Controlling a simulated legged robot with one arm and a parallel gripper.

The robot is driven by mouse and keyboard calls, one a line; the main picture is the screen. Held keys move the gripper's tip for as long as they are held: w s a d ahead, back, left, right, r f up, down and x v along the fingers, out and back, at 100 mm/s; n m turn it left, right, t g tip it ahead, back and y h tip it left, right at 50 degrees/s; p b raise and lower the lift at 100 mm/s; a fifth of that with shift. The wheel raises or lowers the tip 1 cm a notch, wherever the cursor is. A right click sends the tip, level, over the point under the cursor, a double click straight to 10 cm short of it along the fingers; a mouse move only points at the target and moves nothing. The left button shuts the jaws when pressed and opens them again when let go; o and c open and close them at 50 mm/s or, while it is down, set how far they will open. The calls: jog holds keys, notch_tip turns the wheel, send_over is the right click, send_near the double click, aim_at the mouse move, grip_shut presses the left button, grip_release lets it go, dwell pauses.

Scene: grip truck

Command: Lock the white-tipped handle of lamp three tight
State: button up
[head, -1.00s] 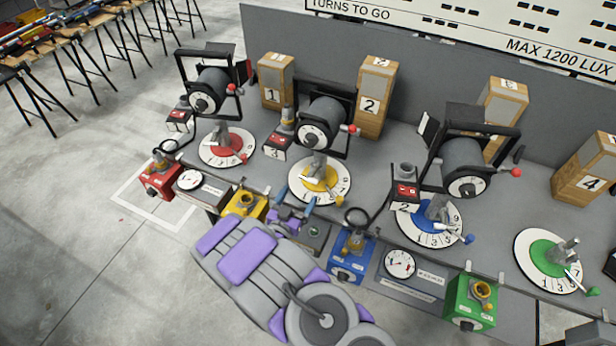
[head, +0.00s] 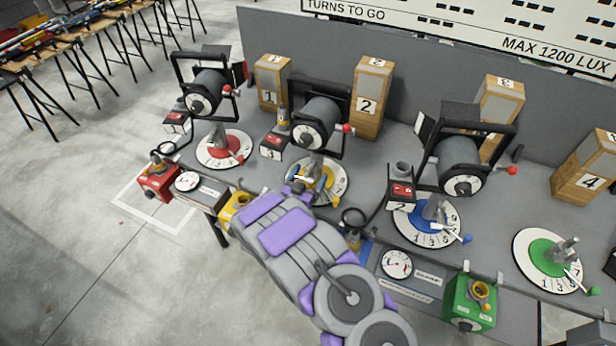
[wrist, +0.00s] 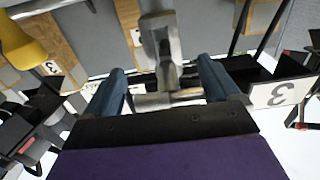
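Lamp three (head: 318,122) is the black drum lamp in a yoke with a red knob, next to a "3" tag (head: 271,154). Below it a grey post stands on a white dial with a yellow centre (head: 335,192). My purple and grey gripper (head: 312,187) is over the near side of that dial and hides part of it. In the wrist view, my gripper's blue fingers (wrist: 162,72) stand apart, one on each side of a grey metal post (wrist: 161,40) and a short pale crossbar (wrist: 168,98). The crossbar lies between the fingers; a white tip cannot be made out clearly.
Lamps with a red dial (head: 224,149) and a blue dial (head: 427,220) stand on either side. A green dial (head: 553,261) is at the right. Coloured control boxes, such as the green box (head: 470,303), line the front edge. Numbered wooden boxes stand behind.

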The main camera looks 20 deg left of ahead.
jog(key=shift+a+f, duration=0.15)
jog(key=shift+a, duration=0.5)
jog(key=c, duration=0.6)
jog(key=shift+d, duration=0.1)
jog(key=shift+c, duration=1.4)
jog(key=shift+d, duration=0.15)
